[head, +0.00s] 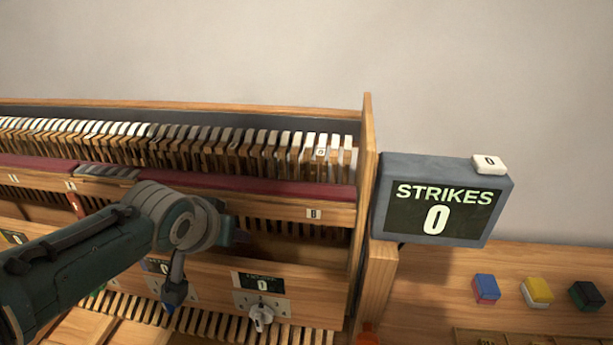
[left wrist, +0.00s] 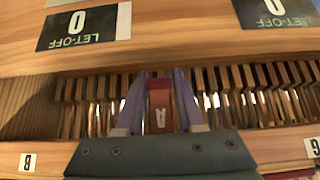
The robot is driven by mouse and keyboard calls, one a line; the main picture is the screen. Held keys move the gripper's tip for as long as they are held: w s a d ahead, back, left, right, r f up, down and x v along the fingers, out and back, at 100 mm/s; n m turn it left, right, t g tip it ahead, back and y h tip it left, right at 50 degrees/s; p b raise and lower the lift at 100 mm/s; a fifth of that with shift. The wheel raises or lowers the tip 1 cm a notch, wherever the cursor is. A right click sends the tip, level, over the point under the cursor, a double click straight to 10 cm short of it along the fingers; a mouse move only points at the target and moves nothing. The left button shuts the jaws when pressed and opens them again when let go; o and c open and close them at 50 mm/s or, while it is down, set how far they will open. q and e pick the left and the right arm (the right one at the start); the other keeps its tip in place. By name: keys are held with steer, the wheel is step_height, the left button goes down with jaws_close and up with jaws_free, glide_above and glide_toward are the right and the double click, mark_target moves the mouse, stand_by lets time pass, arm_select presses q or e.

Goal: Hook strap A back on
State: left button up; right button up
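My left gripper (left wrist: 162,85) has its two fingers on either side of a red-brown strap (left wrist: 160,100) with a white tag lettered A. The fingertips appear to touch its sides, so it looks held. In the head view my left arm reaches in front of the piano action, and its wrist hides the fingertips and this strap. A red strap (head: 77,204) hangs from the rail further left in the head view; its letter is too small to read. My right gripper is not in view.
The wooden piano case (head: 367,150) holds a long row of hammers (head: 250,145). A LET-OFF panel (head: 260,283) with a knob (head: 261,317) is below. A STRIKES display (head: 437,210) reads 0. Blue, yellow and dark green blocks (head: 537,291) sit at right.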

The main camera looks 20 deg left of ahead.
arm_select(q)
steer(key=shift+o, duration=1.3)
steer(key=p+v, duration=0.3)
steer(key=v, duration=0.5)
steer(key=shift+s+d+r, duration=0.1)
steer(key=shift+s+r, duration=0.05)
steer(key=shift+r, duration=0.15)
steer(key=shift+s+r+p, duration=0.3)
steer(key=shift+s+r, duration=0.15)
